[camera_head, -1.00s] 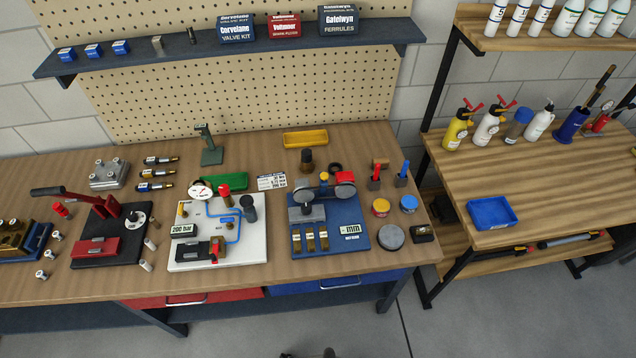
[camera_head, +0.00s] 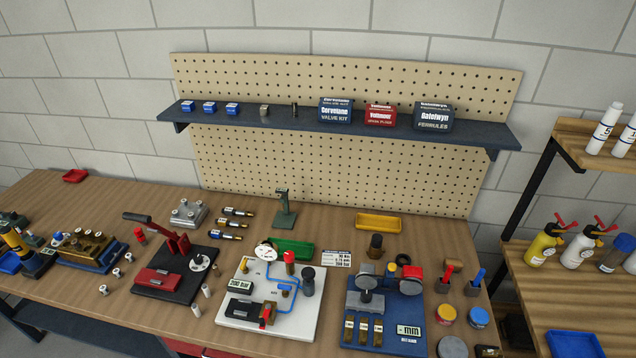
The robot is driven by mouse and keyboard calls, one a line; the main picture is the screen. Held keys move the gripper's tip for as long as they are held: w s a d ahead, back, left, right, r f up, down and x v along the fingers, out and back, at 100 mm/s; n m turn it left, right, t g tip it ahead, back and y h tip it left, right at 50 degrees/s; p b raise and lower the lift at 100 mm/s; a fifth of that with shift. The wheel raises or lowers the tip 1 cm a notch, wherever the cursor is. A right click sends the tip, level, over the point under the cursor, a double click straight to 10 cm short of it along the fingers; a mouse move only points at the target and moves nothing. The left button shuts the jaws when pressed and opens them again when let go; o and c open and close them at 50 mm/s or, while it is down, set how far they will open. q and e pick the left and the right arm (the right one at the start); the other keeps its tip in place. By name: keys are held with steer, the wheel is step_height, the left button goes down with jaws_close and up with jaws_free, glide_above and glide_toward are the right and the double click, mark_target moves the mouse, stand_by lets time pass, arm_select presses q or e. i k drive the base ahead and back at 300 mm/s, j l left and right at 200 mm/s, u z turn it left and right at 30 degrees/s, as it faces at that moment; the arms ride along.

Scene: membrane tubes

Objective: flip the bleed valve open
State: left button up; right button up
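A white board (camera_head: 235,318) on the workbench carries a round white gauge (camera_head: 265,252), blue tubing (camera_head: 292,311), a "200 bar" label (camera_head: 240,286) and a black block (camera_head: 237,309). A red-capped upright fitting (camera_head: 290,262) and a dark grey cylinder (camera_head: 308,282) stand at its back right. A small red part (camera_head: 268,314) sits at the right end of the black block. No part is legibly marked as the bleed valve, and I cannot tell its position. Neither of my grippers is in view.
A black base with a red lever press (camera_head: 172,238) stands left of the board. A blue board (camera_head: 415,312) with brass pieces lies to the right. Behind are a green tray (camera_head: 293,248) and a green stand (camera_head: 284,208). A shelf (camera_head: 300,121) holds boxes above.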

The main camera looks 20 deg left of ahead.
mark_target(284, 288)
steer(key=u, duration=1.3)
